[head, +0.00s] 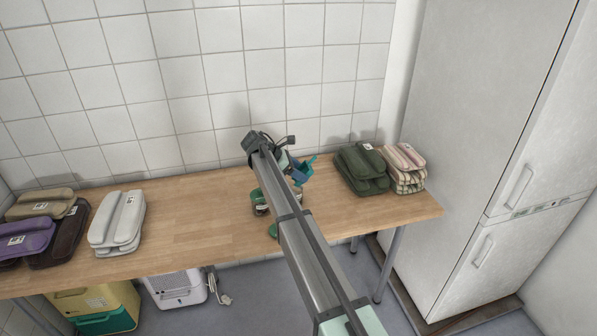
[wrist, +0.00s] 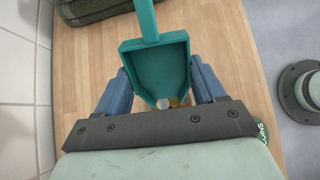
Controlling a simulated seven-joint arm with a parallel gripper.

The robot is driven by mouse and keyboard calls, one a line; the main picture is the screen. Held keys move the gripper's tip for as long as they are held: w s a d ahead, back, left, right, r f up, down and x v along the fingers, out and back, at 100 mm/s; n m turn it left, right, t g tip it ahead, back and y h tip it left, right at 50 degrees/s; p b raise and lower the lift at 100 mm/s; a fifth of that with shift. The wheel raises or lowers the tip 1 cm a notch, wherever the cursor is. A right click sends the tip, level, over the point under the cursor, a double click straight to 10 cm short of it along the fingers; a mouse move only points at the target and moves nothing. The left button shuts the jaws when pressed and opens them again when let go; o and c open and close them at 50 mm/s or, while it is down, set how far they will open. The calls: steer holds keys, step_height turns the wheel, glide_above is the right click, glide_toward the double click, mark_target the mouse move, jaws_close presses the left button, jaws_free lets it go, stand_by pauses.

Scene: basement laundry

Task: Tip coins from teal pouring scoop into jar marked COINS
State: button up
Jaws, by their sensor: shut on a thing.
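My gripper (head: 288,162) is shut on the teal scoop (head: 304,173), above the right half of the table. In the wrist view the blue fingers stand on both sides of the scoop (wrist: 152,65). A silvery coin (wrist: 164,103) and brownish ones show at its narrow lip; whether they are in the scoop or below it I cannot tell. A jar with a green band (head: 259,202) stands on the table beside my arm, partly hidden by it. A green round piece with white letters (wrist: 263,134) shows partly at the wrist view's lower right; its full word is hidden.
Folded green cloths (head: 362,170) and striped cloths (head: 404,167) lie right of the scoop. White (head: 117,220), purple (head: 22,240) and brown bundles lie at the left. The tiled wall (head: 200,80) is close behind the wooden table (head: 190,215), whose middle left is clear.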

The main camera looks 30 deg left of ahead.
steer(key=shift+w+d+r+g+y, duration=0.1)
steer(key=shift+r+g+y, duration=0.35)
steer(key=shift+g+y, duration=0.15)
steer(key=r+g+y, duration=0.1)
steer(key=g+y, duration=0.1)
steer(key=y, duration=0.1)
steer(key=shift+r+g, duration=0.35)
steer(key=shift+g, duration=0.05)
steer(key=shift+r+g+y, duration=0.4)
steer(key=shift+g+y, duration=0.25)
steer(key=shift+y, duration=0.05)
steer(key=shift+r+g+y, duration=0.35)
steer(key=shift+g+y, duration=0.3)
steer(key=shift+y, duration=0.05)
